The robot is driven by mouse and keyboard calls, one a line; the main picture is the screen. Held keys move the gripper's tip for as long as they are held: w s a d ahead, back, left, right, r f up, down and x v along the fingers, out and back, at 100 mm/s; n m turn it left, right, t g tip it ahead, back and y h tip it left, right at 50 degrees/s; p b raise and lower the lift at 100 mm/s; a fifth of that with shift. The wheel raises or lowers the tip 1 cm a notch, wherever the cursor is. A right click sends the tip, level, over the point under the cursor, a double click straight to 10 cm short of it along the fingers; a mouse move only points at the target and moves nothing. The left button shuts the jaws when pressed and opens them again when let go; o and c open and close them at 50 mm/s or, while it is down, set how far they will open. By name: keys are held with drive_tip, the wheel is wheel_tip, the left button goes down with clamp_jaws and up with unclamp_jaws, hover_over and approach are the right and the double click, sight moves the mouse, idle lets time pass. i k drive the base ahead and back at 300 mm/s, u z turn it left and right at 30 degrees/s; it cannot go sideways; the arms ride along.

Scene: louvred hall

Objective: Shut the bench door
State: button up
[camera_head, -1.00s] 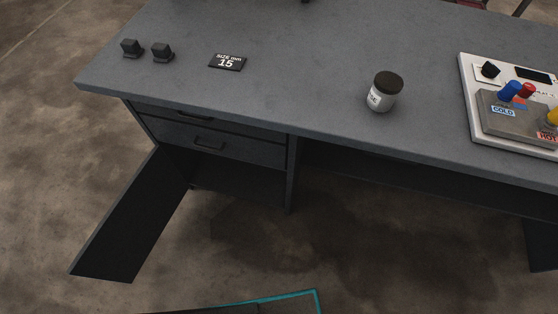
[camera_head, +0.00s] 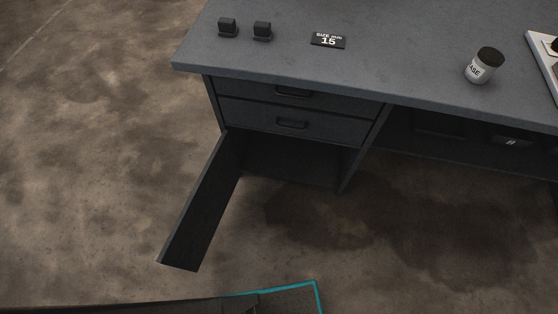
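The bench door (camera_head: 205,205) is a dark panel hinged at the left side of the bench, below two drawers. It stands wide open, swung out toward me over the floor. The compartment (camera_head: 290,165) behind it is open and looks empty, though its inside is dark. The grey bench (camera_head: 400,65) runs across the top of the view. My gripper is not in view.
Two small dark blocks (camera_head: 228,28), a "SIZE mm 15" plate (camera_head: 328,41) and a dark-lidded jar (camera_head: 484,66) stand on the bench top. Both drawers (camera_head: 292,124) are shut. Bare floor (camera_head: 90,170) lies left of the door. Part of my base shows at the bottom.

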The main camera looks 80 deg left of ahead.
sight(187, 245)
drive_tip(key=k, duration=1.85)
drive_tip(key=u, duration=1.8)
drive_tip(key=k, duration=1.15)
drive_tip(key=u, duration=0.25)
drive_tip(key=i, duration=0.6)
drive_tip(key=u, duration=0.15)
